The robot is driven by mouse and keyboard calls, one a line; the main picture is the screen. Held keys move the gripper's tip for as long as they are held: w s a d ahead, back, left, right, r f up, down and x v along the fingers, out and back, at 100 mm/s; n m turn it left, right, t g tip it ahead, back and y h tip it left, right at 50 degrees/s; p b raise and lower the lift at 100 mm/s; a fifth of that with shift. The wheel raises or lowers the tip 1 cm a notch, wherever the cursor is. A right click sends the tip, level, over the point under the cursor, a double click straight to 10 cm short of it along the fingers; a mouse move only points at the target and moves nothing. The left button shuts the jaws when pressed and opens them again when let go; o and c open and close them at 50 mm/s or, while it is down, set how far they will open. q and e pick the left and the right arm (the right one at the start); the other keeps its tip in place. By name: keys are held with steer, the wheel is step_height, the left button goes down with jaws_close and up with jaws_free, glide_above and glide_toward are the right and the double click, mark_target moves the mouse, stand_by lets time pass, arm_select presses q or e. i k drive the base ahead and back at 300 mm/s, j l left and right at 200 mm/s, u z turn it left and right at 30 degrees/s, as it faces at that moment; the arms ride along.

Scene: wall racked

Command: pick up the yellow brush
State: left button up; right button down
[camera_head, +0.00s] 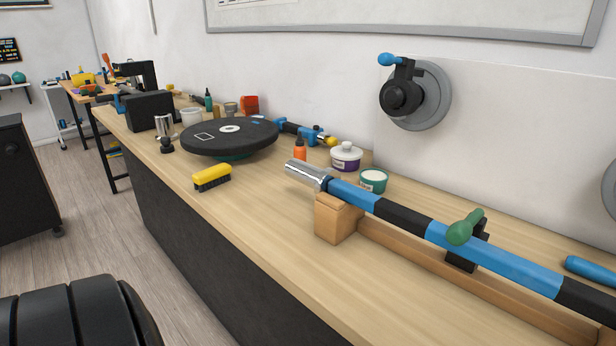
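The yellow brush (212,176) lies on the wooden workbench (190,208), near its front edge. It has a yellow back on top and dark bristles underneath. It sits just in front of a large black disc and apart from it. Neither gripper shows in the head view, and nothing is touching the brush.
The black disc (205,139) stands behind the brush. A blue and black bar (400,221) rests on a wooden block (336,224) to the right. An orange bottle (300,149), a white jar (346,155) and a green tub (373,181) stand behind. Bench around the brush is clear.

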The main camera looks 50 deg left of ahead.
mark_target(209, 178)
steer(key=u, duration=2.15)
steer(key=i+j+u, duration=0.2)
steer(key=i+j, duration=0.2)
steer(key=i, duration=0.1)
